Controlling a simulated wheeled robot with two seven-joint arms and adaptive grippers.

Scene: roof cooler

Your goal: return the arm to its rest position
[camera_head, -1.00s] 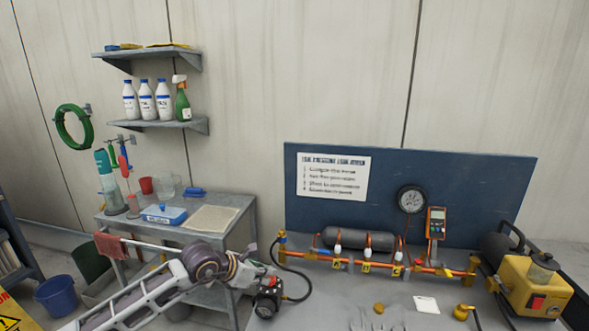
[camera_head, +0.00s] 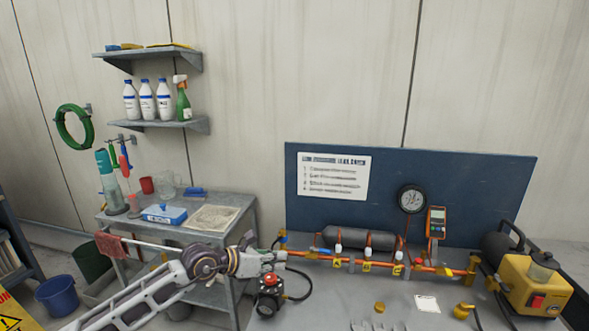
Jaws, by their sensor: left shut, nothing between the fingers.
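My left arm (camera_head: 145,296) reaches in from the lower left. Its gripper (camera_head: 274,256) is shut and empty, in front of the left end of the orange pipe assembly (camera_head: 440,267). It overlaps the top of a small dark pump with a red knob (camera_head: 268,294) in the picture; whether they touch I cannot tell. Only a grey sliver (camera_head: 372,326) shows at the bottom edge, possibly part of my right gripper, mostly cut off.
A grey bench carries the pipe assembly, a yellow machine (camera_head: 535,285), brass fittings and a white card (camera_head: 427,303). A blue board (camera_head: 460,190) stands behind. A side table (camera_head: 240,202) with a blue-lidded box is at left, a blue bucket (camera_head: 57,295) on the floor.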

